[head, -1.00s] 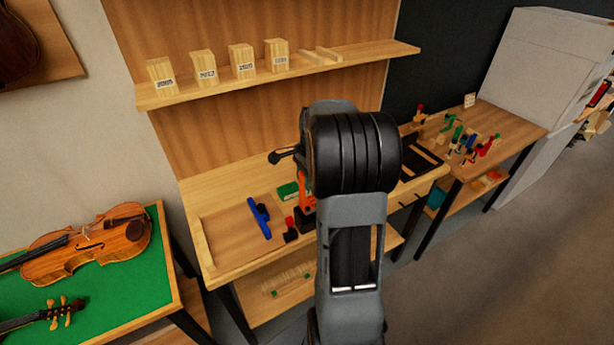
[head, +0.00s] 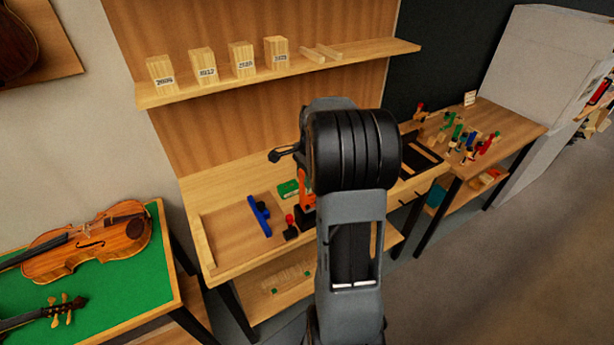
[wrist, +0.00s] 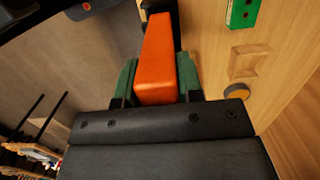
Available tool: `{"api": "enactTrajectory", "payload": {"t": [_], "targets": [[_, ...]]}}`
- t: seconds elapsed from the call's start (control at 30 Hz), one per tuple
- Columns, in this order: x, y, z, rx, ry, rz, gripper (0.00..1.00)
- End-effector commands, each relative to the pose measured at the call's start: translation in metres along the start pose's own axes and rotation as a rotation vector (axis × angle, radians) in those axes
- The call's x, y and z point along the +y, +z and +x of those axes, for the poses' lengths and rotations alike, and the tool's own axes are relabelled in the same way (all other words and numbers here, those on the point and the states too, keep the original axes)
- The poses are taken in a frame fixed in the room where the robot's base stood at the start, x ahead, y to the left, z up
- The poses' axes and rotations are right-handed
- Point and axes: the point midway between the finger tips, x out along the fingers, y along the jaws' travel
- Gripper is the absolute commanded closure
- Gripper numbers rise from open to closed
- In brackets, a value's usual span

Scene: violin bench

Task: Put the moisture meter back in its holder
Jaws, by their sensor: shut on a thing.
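The moisture meter is an orange, wedge-like body (wrist: 158,58) in the wrist view. My gripper (wrist: 158,80) is shut on it, with a green pad on each side. Its far end meets a dark part at the top of the wrist view; I cannot tell whether that is the meter's own tip or its holder. In the head view an orange piece (head: 307,183) shows just left of my arm, over the bench, with something black by it. My arm hides the gripper there. I cannot make out the holder for certain.
On the bench (head: 232,262) are a blue tool (head: 259,215), a red-topped black piece (head: 290,228) and a green box (head: 288,189). The wrist view shows a wooden block (wrist: 249,62) and a small round piece (wrist: 237,91). A shelf with labelled blocks (head: 243,60) runs above.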

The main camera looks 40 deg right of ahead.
Motion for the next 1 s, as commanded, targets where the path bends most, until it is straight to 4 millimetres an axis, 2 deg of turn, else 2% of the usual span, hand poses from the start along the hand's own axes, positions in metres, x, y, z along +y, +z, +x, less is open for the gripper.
{"api": "enactTrajectory", "payload": {"t": [1.0], "targets": [[0.0, -0.003, 0.025, 0.0, -0.001, 0.0, 1.0]]}}
